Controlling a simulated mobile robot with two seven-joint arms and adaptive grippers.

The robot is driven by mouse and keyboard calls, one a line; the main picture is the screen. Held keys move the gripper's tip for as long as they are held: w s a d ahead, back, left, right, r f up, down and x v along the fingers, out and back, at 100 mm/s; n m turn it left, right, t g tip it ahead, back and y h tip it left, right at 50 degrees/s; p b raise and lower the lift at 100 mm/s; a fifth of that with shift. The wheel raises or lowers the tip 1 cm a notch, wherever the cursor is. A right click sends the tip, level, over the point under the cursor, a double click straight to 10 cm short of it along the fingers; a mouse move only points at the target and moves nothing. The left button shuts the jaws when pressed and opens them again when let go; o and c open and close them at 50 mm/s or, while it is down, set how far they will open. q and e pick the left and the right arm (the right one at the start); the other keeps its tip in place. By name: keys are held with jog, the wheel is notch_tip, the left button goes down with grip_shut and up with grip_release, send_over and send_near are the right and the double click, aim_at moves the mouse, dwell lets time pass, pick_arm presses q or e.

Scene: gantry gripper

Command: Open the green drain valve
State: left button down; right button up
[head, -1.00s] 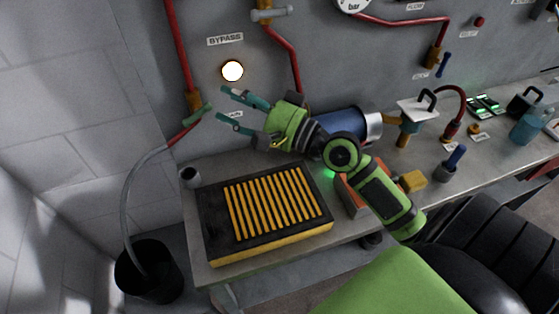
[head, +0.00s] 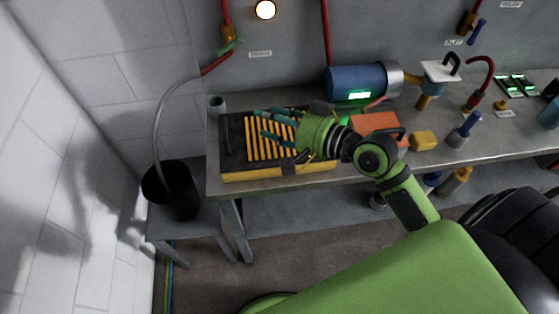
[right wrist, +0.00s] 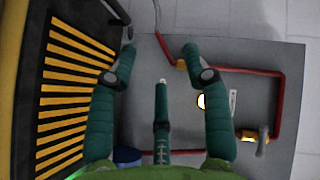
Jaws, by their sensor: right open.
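The green drain valve handle (head: 228,47) is on the wall pipe at the upper left in the head view. It lies slanted across the pipe, below a brass fitting (head: 228,33) and left of a small label (head: 260,54). My right gripper (head: 262,123) is open and empty, above the black and yellow slatted unit, lower than the valve and apart from it. In the right wrist view, its spread teal fingers (right wrist: 158,50) show with the brass fitting (right wrist: 181,64) beyond them; I cannot make out the green handle there. My left gripper is not in view.
The slatted unit (head: 235,155) sits on the grey bench (head: 217,125) below the valve. A grey hose (head: 160,125) runs into a black bucket (head: 172,190) at left. A blue cylinder (head: 352,82) and orange box (head: 378,127) stand to the right.

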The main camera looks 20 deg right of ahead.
jog(key=s+a+f+n+g+h, duration=0.1)
jog(key=s+f+n+g, duration=0.1)
jog(key=f, duration=0.5)
jog(key=shift+s+f+n+g+h, duration=0.3)
jog(key=shift+s+n+g+h, duration=0.15)
jog(key=shift+s, duration=0.8)
jog(key=shift+o, duration=0.3)
jog(key=shift+a, duration=0.1)
